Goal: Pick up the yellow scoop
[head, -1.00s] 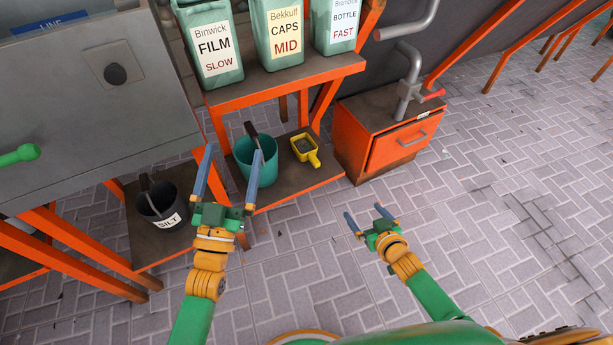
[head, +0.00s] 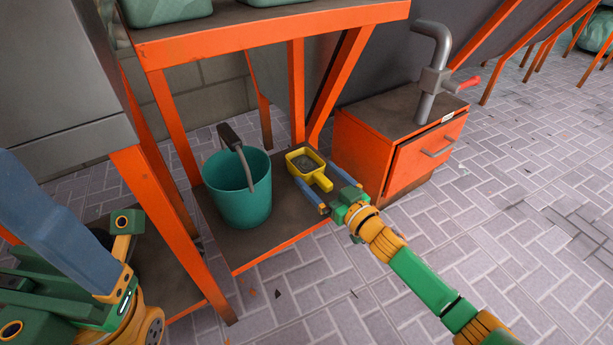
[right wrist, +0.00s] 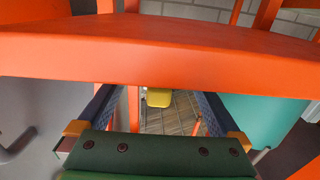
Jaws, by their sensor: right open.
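The yellow scoop (head: 305,161) lies on the low brown shelf (head: 268,233), right of the teal bucket, with its handle pointing toward my right gripper (head: 314,172). That gripper is open, and in the head view its blue fingers appear on either side of the scoop's handle. In the right wrist view the scoop (right wrist: 158,98) shows between the fingers, small and seemingly some way beyond them. It is partly cut off by an orange beam (right wrist: 160,50). My left gripper (head: 60,225) is large and close at the left; only one blue finger shows clearly.
The teal bucket (head: 238,195), holding a dark-handled tool, stands left of the scoop. An orange table beam (head: 270,35) runs above the shelf. An orange drawer cabinet (head: 400,145) with a grey pipe stands at the right.

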